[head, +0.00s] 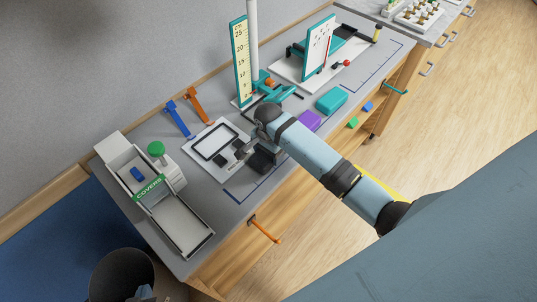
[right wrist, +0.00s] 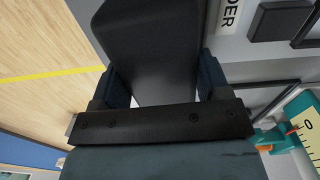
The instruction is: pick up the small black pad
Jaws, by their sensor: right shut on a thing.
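My right gripper (head: 252,149) is low over the front edge of the bench, beside a white board (head: 205,158). It is shut on a black pad (head: 263,160). In the right wrist view this black pad (right wrist: 150,50) sits between the two dark fingers (right wrist: 160,88) and fills much of the picture; its underside is hidden. My left gripper is not in view.
A white box with a green COVERS label (head: 149,188) stands left. Blue (head: 177,117) and orange (head: 197,104) tools lie behind the board. A tall ruler stand (head: 241,60), purple block (head: 309,120) and teal block (head: 331,101) stand right of it. An orange handle (head: 264,229) juts from the front.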

